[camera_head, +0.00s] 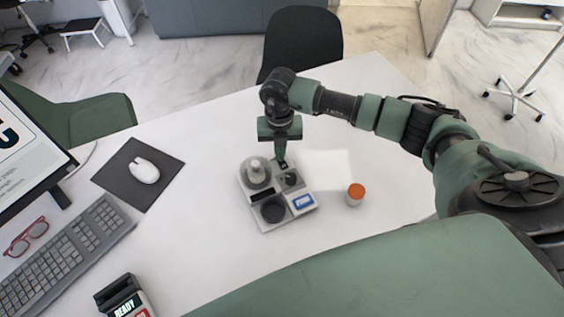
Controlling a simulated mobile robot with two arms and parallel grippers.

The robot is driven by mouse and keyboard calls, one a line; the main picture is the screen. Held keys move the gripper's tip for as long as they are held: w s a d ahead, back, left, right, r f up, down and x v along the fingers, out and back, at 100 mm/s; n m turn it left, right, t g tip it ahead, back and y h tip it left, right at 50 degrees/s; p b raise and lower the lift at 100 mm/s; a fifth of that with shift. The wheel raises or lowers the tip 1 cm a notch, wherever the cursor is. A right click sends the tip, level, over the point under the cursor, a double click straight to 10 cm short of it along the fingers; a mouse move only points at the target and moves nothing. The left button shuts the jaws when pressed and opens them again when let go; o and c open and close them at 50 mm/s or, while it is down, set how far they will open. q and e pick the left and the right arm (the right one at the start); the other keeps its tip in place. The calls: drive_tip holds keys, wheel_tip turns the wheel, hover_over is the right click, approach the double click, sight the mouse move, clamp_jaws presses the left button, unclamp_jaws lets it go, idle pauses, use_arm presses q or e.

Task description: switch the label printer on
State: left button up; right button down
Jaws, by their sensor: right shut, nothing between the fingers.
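A light grey desktop unit (267,222) stands on the white table. It carries a round clear-topped part, a black round part, a small dark knob and a blue-edged panel. It may be the label printer, but no name on it can be read. My right gripper (281,160) is shut and empty, pointing down at the unit's back edge, by a small dark part there. I cannot tell whether the fingertips touch it. Whether the unit is on or off cannot be told. My left gripper is not in view.
An orange-capped bottle (355,195) stands right of the unit. A black device reading READY (124,300) is at the front left. A mouse (144,170), keyboard (70,250), red glasses (27,238) and monitor (25,150) are on the left. The table's right part is clear.

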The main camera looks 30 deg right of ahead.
drive_tip(key=shift+r+p, duration=2.45)
drive_tip(key=shift+r, duration=1)
